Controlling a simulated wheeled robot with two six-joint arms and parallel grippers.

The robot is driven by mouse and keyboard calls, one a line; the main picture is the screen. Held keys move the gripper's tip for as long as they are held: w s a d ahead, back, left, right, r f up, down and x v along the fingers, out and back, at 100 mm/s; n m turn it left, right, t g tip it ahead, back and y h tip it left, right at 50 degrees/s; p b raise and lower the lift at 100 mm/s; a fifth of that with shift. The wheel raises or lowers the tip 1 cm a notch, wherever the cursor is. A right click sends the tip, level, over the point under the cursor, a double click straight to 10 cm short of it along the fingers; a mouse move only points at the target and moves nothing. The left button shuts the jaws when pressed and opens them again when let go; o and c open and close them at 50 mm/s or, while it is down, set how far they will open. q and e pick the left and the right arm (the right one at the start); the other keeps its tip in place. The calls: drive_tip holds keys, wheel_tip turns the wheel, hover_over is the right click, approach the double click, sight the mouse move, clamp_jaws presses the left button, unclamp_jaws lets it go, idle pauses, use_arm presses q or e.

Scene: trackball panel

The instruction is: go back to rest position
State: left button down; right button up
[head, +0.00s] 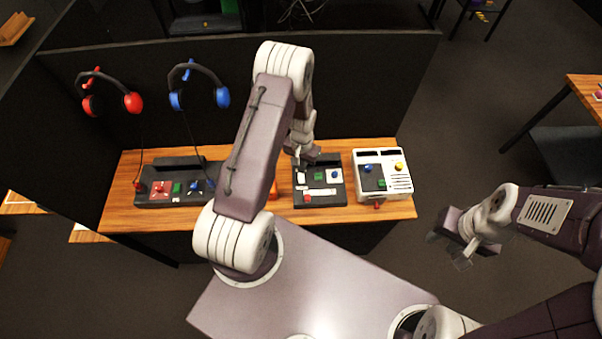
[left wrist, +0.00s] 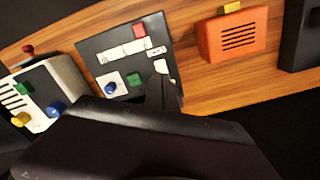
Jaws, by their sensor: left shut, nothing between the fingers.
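My left gripper (head: 303,161) is shut and empty. It hangs over the back part of the dark middle panel (head: 331,201) on the wooden desk. In the left wrist view its dark fingers (left wrist: 160,92) show in front of the same panel, near its green button (left wrist: 134,79); I cannot tell whether they touch it. My right gripper (head: 450,246) is open and empty over the floor, to the right of the desk and apart from everything.
A white panel (head: 395,190) with a blue ball and yellow button stands right on the desk (head: 119,200). Another dark panel (head: 150,201) sits left. An orange box (left wrist: 231,35) lies beside the middle panel. Red (head: 132,102) and blue headphones (head: 222,97) hang on the black partition behind.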

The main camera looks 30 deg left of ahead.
idle(0.4)
use_arm(q)
drive_tip(key=shift+d+f+b, duration=0.1)
drive_tip(key=shift+f+b, duration=0.15)
drive_tip(key=shift+b, duration=0.1)
drive_tip(key=w+d+r+m+t+b, duration=0.1)
drive_tip(key=w+d+r+t+b, duration=0.3)
drive_tip(key=r+b, duration=0.45)
drive_tip(key=s+d+r+n+g+b, duration=0.1)
drive_tip(key=s+d+g, duration=0.1)
drive_tip(key=s, duration=1.4)
drive_tip(key=shift+s+d+r+g+b, duration=0.2)
drive_tip(key=shift+s+d+g+b, duration=0.2)
drive_tip(key=shift+d, duration=0.35)
drive_tip(key=shift+s, duration=0.1)
